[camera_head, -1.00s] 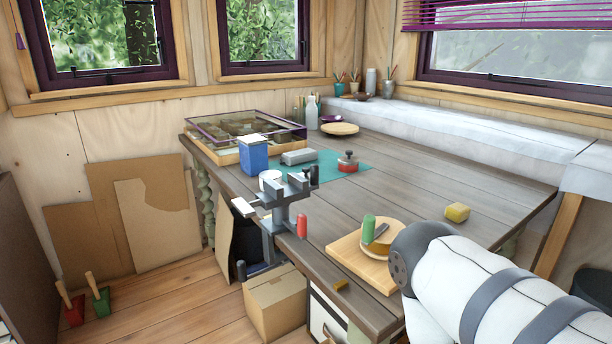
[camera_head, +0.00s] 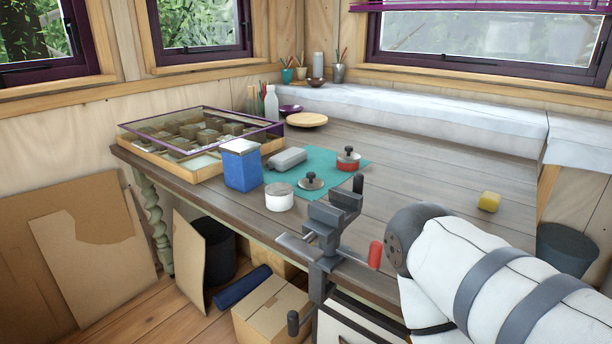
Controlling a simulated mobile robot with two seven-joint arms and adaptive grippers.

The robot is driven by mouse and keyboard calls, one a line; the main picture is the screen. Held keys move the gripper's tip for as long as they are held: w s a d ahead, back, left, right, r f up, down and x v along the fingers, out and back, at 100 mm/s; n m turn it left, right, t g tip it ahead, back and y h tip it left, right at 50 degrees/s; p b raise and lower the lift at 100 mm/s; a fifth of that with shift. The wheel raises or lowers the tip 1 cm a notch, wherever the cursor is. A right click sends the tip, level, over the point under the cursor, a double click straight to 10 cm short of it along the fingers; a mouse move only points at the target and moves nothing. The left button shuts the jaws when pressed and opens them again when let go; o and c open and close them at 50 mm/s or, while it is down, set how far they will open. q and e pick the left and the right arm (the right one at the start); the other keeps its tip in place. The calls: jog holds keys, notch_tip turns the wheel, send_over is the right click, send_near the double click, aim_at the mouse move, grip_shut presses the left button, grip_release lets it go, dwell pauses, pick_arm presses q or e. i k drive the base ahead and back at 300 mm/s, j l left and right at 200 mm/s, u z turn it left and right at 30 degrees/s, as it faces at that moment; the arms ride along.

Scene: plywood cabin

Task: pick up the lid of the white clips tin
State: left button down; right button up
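The white tin (camera_head: 279,197) stands upright on the table near its front edge, just left of the vise. A round grey lid with a dark knob (camera_head: 311,182) lies on the teal mat (camera_head: 328,162), right of the white tin and apart from it. Behind it, a red tin (camera_head: 348,162) has a similar knobbed lid on top. My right arm comes in from the right, over the table's front right. Neither of my grippers is in view.
A grey vise (camera_head: 335,212) with a red handle stands at the front edge, close to the lid. A blue box (camera_head: 241,168), a grey case (camera_head: 287,159) and a glass-topped display case (camera_head: 190,150) are to the left. A yellow block (camera_head: 489,202) lies right, with bare tabletop behind.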

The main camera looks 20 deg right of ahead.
aim_at(311, 182)
jog(key=i+j+z, duration=0.25)
jog(key=i+j, duration=0.15)
jog(key=j, duration=0.25)
jog(key=i+j+z, duration=0.15)
jog(key=j, duration=0.2)
jog(key=i+j+z, duration=0.1)
jog(key=j, duration=0.3)
jog(key=i, duration=0.1)
